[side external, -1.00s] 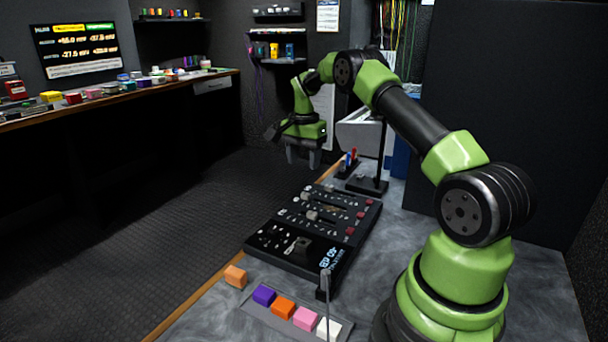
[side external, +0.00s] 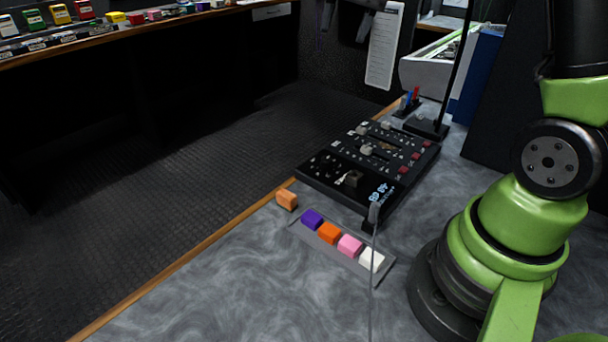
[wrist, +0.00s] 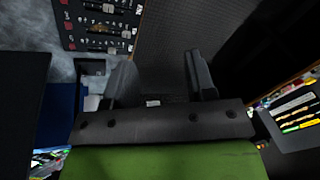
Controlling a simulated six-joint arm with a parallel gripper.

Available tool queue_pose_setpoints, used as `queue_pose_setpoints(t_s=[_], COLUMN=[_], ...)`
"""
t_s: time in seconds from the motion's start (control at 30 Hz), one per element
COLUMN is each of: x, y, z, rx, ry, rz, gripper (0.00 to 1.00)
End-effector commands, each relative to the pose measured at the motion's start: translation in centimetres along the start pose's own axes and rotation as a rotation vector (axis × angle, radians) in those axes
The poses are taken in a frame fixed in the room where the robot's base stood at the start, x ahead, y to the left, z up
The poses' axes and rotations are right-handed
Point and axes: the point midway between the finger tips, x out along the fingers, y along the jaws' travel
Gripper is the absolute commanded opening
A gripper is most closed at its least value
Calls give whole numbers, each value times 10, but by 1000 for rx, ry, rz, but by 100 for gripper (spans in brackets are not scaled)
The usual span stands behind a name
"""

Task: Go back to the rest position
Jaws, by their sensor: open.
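My gripper (wrist: 160,78) is open in the wrist view, its two dark fingers apart with nothing between them. It is outside the side external view, where only my base and lower arm links show at the right. Below the fingers in the wrist view is dark textured floor. The black control panel (side external: 370,165) with sliders lies flat on the grey bench in the side external view, left of my base. Part of it also shows at the top left of the wrist view (wrist: 103,25), apart from the fingers.
A shallow tray (side external: 384,272) holds purple, orange, pink and white blocks. A light orange block (side external: 287,199) sits near the wooden bench edge (side external: 185,269). A thin post (side external: 373,240) stands by the tray, and a stand with a tall pole (side external: 428,125) behind the panel. The front bench (side external: 220,305) is clear.

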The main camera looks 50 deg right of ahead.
Motion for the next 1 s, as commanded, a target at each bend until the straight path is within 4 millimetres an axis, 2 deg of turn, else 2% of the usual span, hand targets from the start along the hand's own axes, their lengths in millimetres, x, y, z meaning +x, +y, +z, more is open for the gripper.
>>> queue_pose_setpoints(t_s=[0.03,0.2,0.33,0.5,0.7,1.0], x=[-18,-56,-72,-75,-70,-69], y=[-1,10,30,60,79,81], z=[21,86,132,177,200,202], rx=[-64,-262,-405,-555,-640,-649], ry=[15,56,89,128,152,154], rz=[-36,-144,-227,-318,-371,-376], gripper=[51,51,51,51,51,51])
